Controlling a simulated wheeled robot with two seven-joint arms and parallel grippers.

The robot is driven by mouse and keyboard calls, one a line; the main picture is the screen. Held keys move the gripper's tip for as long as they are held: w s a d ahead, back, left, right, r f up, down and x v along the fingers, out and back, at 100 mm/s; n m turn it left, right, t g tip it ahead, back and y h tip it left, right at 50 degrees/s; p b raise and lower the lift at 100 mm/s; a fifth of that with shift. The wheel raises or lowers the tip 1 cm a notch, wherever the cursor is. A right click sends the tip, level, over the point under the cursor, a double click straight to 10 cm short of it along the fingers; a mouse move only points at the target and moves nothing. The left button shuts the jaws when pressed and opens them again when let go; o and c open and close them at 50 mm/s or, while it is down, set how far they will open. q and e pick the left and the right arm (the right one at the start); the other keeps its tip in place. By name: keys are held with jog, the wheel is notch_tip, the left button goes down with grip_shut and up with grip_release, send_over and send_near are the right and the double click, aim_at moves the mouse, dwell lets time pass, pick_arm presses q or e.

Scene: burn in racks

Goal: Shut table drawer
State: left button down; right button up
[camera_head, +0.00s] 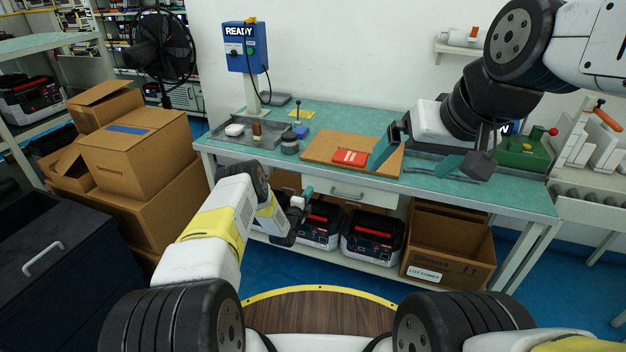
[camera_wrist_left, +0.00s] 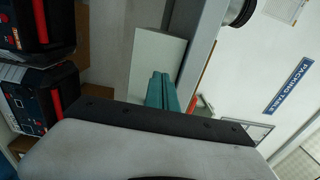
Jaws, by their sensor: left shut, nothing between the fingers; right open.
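The packing table (camera_head: 500,196) has a teal top, and its light grey drawer (camera_head: 372,196) with a small handle sits under the front edge. I cannot tell how far the drawer stands out. My left gripper (camera_head: 308,191) is shut and empty, just left of the drawer front at about its height. In the left wrist view its teal fingers (camera_wrist_left: 161,90) lie together in front of a pale panel (camera_wrist_left: 155,52), probably the drawer front. Contact cannot be told. My right gripper (camera_head: 418,158) is open and empty above the table's right half.
A brown board (camera_head: 325,148) with a red item (camera_head: 350,157) lies on the table. Black-and-white cases (camera_head: 372,236) and an open cardboard box (camera_head: 450,245) stand on the lower shelf. Cardboard boxes (camera_head: 135,150) are stacked at left.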

pick_arm(q)
jog(key=v, duration=0.8)
jog(key=w+a+r+n+g+y, duration=0.1)
jog(key=w+a+r+n, duration=0.15)
jog(key=r, duration=0.75)
jog(key=w+a+r+n+g+y, duration=0.1)
jog(key=w+a+r+n+g, duration=0.15)
jog(key=r, duration=0.65)
jog(key=s+a+r+n+g+y, duration=0.1)
jog(key=s+r+n, duration=0.2)
jog(key=r, duration=0.6)
jog(key=s+a+r+n+g+y, duration=0.15)
jog(key=s+r, duration=0.25)
jog(key=r, duration=0.5)
jog(key=s+r+n+g, duration=0.1)
jog(key=s+r+n, duration=0.3)
jog(key=s, duration=0.5)
jog(key=s+r+n+g, duration=0.1)
jog(key=s+r+n, duration=0.2)
jog(key=s+r, duration=0.5)
jog(key=s+f+n+g, duration=0.1)
jog(key=s+n, duration=0.1)
jog(key=s, duration=1)
jog(key=s+n+g+h, duration=0.1)
jog(key=s+n+g, duration=0.1)
jog(key=s, duration=0.9)
jog(key=shift+s+d+f, duration=0.35)
jog(key=shift+s+d, duration=0.05)
